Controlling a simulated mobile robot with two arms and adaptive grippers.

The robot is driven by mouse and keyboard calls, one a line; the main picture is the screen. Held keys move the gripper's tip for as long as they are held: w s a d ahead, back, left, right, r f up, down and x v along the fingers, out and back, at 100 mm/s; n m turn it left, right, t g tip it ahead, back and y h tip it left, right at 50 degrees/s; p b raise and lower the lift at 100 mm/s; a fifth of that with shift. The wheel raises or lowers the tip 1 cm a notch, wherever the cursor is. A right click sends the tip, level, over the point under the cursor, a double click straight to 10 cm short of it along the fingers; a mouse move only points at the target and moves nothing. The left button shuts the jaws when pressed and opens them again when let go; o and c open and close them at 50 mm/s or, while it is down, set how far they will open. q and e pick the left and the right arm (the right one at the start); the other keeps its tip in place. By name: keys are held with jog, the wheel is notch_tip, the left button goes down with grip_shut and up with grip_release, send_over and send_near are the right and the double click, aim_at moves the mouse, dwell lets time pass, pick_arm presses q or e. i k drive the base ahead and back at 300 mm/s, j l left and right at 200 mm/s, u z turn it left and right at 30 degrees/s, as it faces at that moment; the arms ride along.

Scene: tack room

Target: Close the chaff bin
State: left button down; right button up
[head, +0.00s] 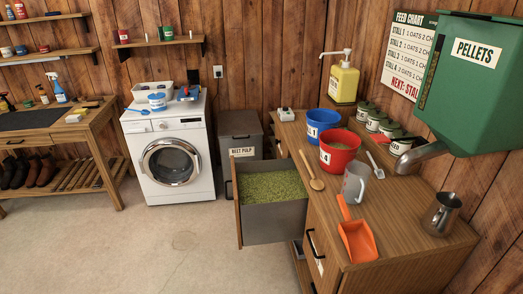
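A deep drawer-like bin (275,222) stands pulled out to the left from the wooden cabinet (405,258). It has grey metal sides, a wooden front panel (238,210) and a dark handle (227,190) on the panel's outer side. It is filled with green chopped chaff (270,187). No label on it is readable from here. Neither of my grippers shows in the head view.
The cabinet top holds a blue bucket (322,123), red bucket (339,149), wooden spoon (311,171), grey jug (354,184), orange scoop (358,240) and metal pitcher (441,214). A grey beet pulp bin (240,135) stands behind the drawer. Floor (150,245) left of it is clear.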

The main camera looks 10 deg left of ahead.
aim_at(270, 198)
jog(key=i+j, duration=0.1)
jog(key=j, duration=0.25)
jog(key=i+j, duration=0.15)
jog(key=j, duration=0.2)
jog(key=i+j, duration=0.1)
jog(key=j, duration=0.2)
jog(key=i+j+u, duration=0.1)
jog(key=j, duration=0.25)
